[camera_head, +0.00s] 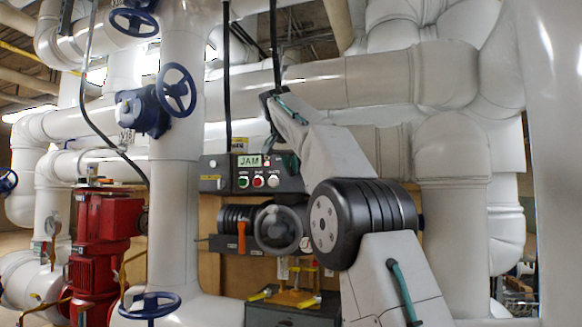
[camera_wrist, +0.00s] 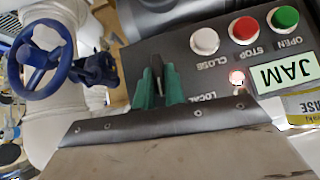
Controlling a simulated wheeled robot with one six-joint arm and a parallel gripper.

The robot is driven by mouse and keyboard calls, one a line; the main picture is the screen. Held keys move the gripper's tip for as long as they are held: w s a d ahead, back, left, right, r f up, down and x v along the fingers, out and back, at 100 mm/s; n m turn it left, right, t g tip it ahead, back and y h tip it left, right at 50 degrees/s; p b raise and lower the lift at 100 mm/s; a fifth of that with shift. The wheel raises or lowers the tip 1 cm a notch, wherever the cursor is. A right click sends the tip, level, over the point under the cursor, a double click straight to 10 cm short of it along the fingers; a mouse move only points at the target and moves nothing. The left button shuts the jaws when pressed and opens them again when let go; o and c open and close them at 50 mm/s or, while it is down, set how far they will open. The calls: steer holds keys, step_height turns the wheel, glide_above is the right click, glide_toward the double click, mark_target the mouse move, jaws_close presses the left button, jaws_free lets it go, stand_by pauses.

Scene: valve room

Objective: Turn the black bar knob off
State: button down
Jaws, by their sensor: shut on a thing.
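The black bar knob (camera_wrist: 157,66) is on a dark control box, beside the white CLOSE button, in the wrist view. My gripper (camera_wrist: 158,88) has its green fingers on either side of the bar and is shut on it. The bar stands roughly upright in that picture; the marks around it are hard to read. In the head view my gripper (camera_head: 290,161) is at the right part of the control box (camera_head: 214,172), and the knob is hidden behind it.
The box carries a lit JAM display (camera_wrist: 286,73) and green (camera_wrist: 284,18), red (camera_wrist: 243,30) and white (camera_wrist: 205,41) buttons. A grey handwheel (camera_head: 279,229) and an orange lever (camera_head: 241,237) are below it. Large white pipes and blue valve wheels (camera_head: 176,90) surround the place.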

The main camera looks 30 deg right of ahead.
mark_target(290, 165)
steer(key=shift+f+g, duration=0.1)
steer(key=shift+g, duration=0.2)
stand_by(0.4)
steer(key=c, duration=1.5)
jaws_free()
steer(key=shift+v, duration=2.55)
steer(key=shift+s+a, duration=0.2)
steer(key=shift+a, duration=0.2)
steer(key=s+a, duration=0.2)
steer(key=a, duration=0.1)
steer(key=s+a, duration=0.2)
steer(key=a, duration=0.1)
steer(key=s+a, duration=0.2)
steer(key=s, duration=0.1)
steer(key=shift+a, duration=0.4)
